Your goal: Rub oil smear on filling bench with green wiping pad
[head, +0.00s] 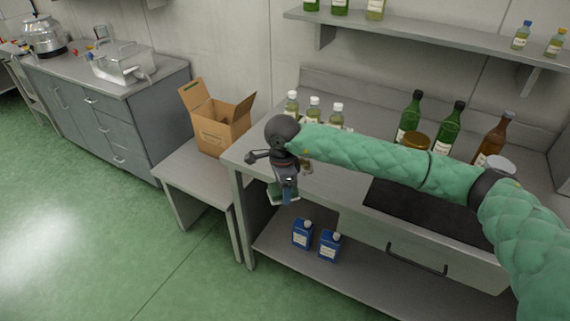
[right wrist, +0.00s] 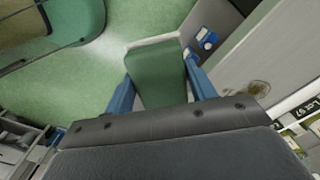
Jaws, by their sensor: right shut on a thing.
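My right gripper (head: 284,197) is at the front edge of the filling bench (head: 262,148), near its left end. Its blue fingers are shut on the green wiping pad (right wrist: 158,75), which has a pale edge. The pad also shows in the head view (head: 274,192), partly covered by the gripper. Green floor and the lower shelf show beyond the pad, so it hangs out in front of the bench top, apart from it. A brownish oil smear (right wrist: 257,88) lies on the bench top, right of the pad in the right wrist view. My left gripper is not in view.
An open cardboard box (head: 222,130) sits on a lower table at left. Blue jugs (head: 303,234) stand on the lower shelf. Floor is clear at left.

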